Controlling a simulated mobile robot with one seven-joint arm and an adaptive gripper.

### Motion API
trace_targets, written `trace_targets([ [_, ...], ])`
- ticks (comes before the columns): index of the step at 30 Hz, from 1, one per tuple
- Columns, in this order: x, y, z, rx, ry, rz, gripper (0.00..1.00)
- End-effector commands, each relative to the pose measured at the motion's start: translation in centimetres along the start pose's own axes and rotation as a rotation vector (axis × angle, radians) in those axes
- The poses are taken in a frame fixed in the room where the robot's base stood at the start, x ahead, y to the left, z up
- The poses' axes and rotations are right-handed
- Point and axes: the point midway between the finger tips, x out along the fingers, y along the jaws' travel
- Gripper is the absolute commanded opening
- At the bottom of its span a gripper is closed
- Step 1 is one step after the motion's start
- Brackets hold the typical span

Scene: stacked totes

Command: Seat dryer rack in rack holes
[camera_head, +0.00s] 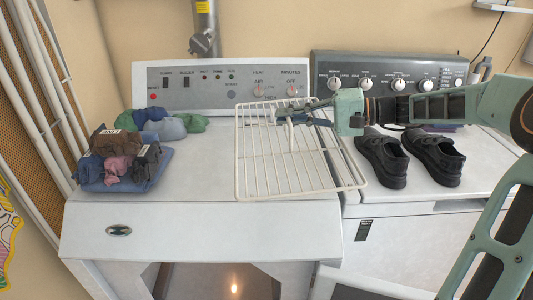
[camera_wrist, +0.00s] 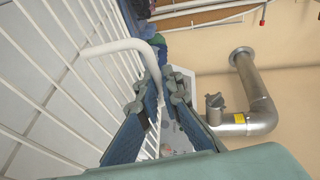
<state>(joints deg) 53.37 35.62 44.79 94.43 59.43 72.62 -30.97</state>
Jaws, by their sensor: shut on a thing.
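The dryer rack (camera_head: 300,194) is a white wire grid over the right part of the left machine's top, reaching past the seam toward the right machine. I cannot tell whether it touches the top. My gripper (camera_head: 303,113) is shut on the rack near its far edge, by a raised bent wire. In the wrist view my gripper (camera_wrist: 160,85) has its blue fingers around a white wire, and the rack's bent bar (camera_wrist: 118,47) rises beside them. The left machine (camera_head: 180,230) has an opening low in its front with a light inside. I cannot make out the rack holes.
Folded and crumpled clothes (camera_head: 125,160) lie on the left machine's top. Black shoes (camera_head: 432,155) stand on the right machine, close to the rack's right edge. Control consoles (camera_head: 222,85) rise behind. A metal pipe (camera_wrist: 258,100) runs along the wall.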

Motion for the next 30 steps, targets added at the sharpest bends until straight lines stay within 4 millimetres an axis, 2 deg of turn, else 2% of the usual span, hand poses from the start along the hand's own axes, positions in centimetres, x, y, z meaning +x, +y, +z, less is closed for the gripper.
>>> trace_targets([
  [1, 1.3, 0.6, 0.2, 0.003, -0.004, -0.003, 0.0],
  [6, 3.7, 2.8, 0.3, 0.003, -0.001, -0.004, 0.0],
  [14, 5.2, 3.9, 0.4, 0.001, -0.002, -0.003, 0.0],
  [18, 6.9, 5.3, 0.7, 0.002, -0.004, -0.003, 0.0],
  [22, 7.0, 7.3, 0.7, 0.002, 0.0, -0.003, 0.0],
  [29, 7.0, 7.6, 0.7, -0.001, 0.0, -0.001, 0.0],
  [30, 7.0, 7.7, 0.7, 0.0, 0.0, 0.0, 0.09],
])
